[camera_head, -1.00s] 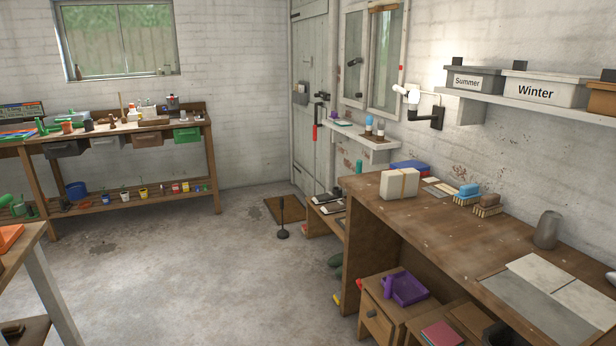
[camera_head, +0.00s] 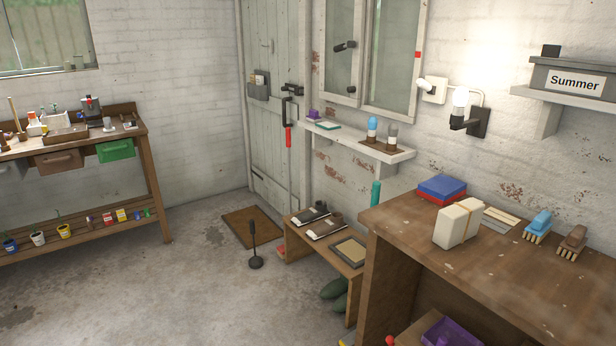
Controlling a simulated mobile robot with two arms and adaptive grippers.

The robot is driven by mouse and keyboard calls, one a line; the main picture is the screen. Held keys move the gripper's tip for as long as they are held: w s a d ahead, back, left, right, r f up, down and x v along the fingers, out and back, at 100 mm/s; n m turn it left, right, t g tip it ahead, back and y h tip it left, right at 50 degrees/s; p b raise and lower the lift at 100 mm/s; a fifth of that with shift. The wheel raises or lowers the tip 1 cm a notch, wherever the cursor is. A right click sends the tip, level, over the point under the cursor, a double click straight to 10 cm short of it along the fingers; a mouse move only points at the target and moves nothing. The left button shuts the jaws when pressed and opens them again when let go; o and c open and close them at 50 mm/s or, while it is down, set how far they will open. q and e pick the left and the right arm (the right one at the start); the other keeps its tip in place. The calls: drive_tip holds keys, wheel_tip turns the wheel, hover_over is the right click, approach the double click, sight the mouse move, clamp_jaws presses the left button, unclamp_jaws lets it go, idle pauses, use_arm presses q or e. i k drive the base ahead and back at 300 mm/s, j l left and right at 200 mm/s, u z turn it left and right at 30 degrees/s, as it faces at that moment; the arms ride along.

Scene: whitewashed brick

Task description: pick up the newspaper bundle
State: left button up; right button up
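A pale cream block with a tan band around it, which looks like the newspaper bundle (camera_head: 455,226), stands on the brown wooden workbench (camera_head: 480,282) at the right. It sits near the bench's far left end, and its top and sides show clear. Neither of my grippers is in view.
A blue and red box (camera_head: 441,188), flat pale strips (camera_head: 499,218) and two brushes, one blue (camera_head: 538,226) and one brown (camera_head: 572,241), lie near the bundle. A low bench (camera_head: 330,243) and a black stand (camera_head: 255,250) are left of the workbench. Floor (camera_head: 200,285) is clear at the left.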

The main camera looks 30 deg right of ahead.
sight(458, 222)
drive_tip(key=i+j+z, duration=0.1)
drive_tip(key=i+z, duration=0.35)
drive_tip(key=i+j+z, duration=0.15)
drive_tip(key=z, duration=0.35)
drive_tip(key=i+j+z, duration=0.55)
drive_tip(key=j+z, duration=0.2)
drive_tip(key=z, duration=0.2)
